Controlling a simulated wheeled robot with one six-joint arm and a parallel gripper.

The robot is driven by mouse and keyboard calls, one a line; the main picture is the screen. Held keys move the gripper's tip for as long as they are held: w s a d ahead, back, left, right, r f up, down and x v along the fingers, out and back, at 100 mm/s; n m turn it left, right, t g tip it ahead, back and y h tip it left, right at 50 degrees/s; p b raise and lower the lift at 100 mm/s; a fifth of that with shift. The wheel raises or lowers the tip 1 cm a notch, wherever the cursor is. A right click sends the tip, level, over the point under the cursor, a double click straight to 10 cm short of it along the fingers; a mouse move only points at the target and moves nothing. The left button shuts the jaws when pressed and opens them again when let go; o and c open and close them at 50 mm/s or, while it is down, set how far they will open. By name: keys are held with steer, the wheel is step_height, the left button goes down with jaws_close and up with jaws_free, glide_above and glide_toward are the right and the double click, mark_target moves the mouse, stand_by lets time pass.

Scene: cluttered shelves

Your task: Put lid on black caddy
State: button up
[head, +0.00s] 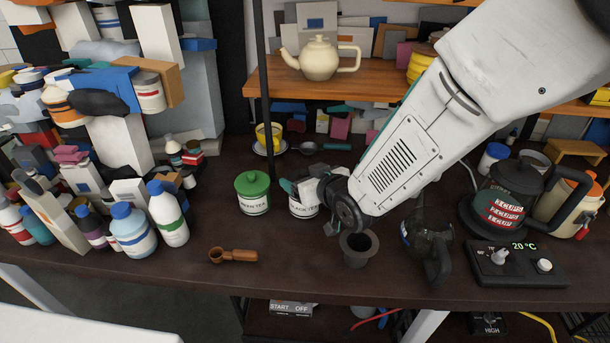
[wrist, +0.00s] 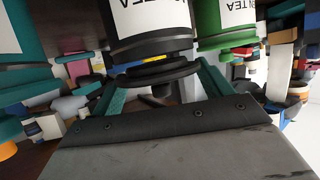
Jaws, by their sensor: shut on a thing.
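The black caddy (head: 303,209), a white-labelled BLACK TEA canister, stands upright on the dark counter, its top hidden by my gripper in the head view. It also shows upside down in the wrist view (wrist: 150,18). My gripper (head: 300,187) is at the caddy's top, coming in from the right. In the wrist view its teal fingers (wrist: 165,84) are shut on the black lid (wrist: 150,72), by its knob side. The lid is at the caddy's dark rim, roughly in line with it. I cannot tell whether it is fully seated.
The green-lidded GREEN TEA caddy (head: 253,197) stands close at left. A dark cup (head: 357,249) and glass jug (head: 428,245) stand at right under my arm. A teapot (head: 320,60) sits on the shelf behind.

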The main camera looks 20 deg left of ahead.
steer(key=shift+f, duration=0.65)
steer(key=o, duration=1)
steer(key=shift+c, duration=0.2)
steer(key=shift+r, duration=0.1)
